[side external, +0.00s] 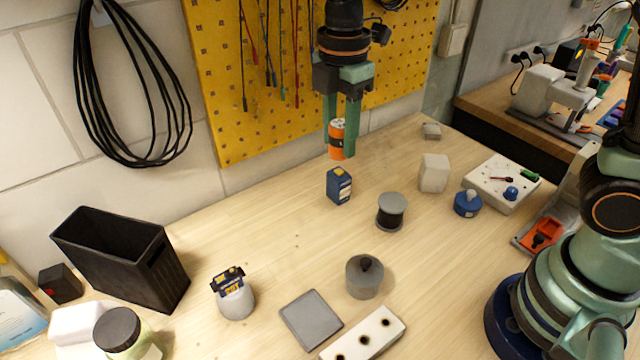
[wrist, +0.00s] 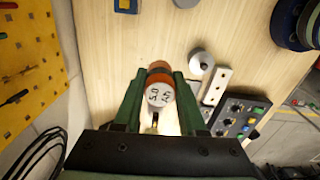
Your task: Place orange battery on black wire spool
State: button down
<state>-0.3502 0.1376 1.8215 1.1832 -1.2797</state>
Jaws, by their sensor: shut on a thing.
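The orange battery (side external: 337,141) has a dark band and a pale end. My gripper (side external: 342,140) is shut on it and holds it in the air, roughly upright. In the wrist view the battery (wrist: 160,82) sits between the two green fingers (wrist: 160,105), with its marked pale end facing the camera. The black wire spool (side external: 391,211) stands upright on the bench, with a grey top flange and black winding. It is below and to the right of the battery in the side view, apart from it. I cannot surely pick out the spool in the wrist view.
A blue box (side external: 339,186) stands left of the spool. A grey knobbed cylinder (side external: 364,277) is in front, and a white block (side external: 433,173) and blue pot (side external: 467,203) are to the right. A black bin (side external: 120,255) is far left. The pegboard (side external: 225,85) rises behind.

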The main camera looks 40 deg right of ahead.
jog(key=s+d+r+n, duration=0.1)
jog(key=s+d+r, duration=0.15)
jog(key=d, duration=0.35)
jog(key=s+d+r, duration=0.1)
jog(key=d+r, duration=0.3)
jog(key=d, duration=0.1)
send_over(393, 201)
notch_tip(393, 201, down, 16)
jog(key=shift+s+r, duration=0.1)
jog(key=shift+r, duration=0.05)
jog(key=shift+f, duration=2.3)
jog(key=shift+c, duration=2.4)
grip_release()
jog(key=shift+f, duration=0.1)
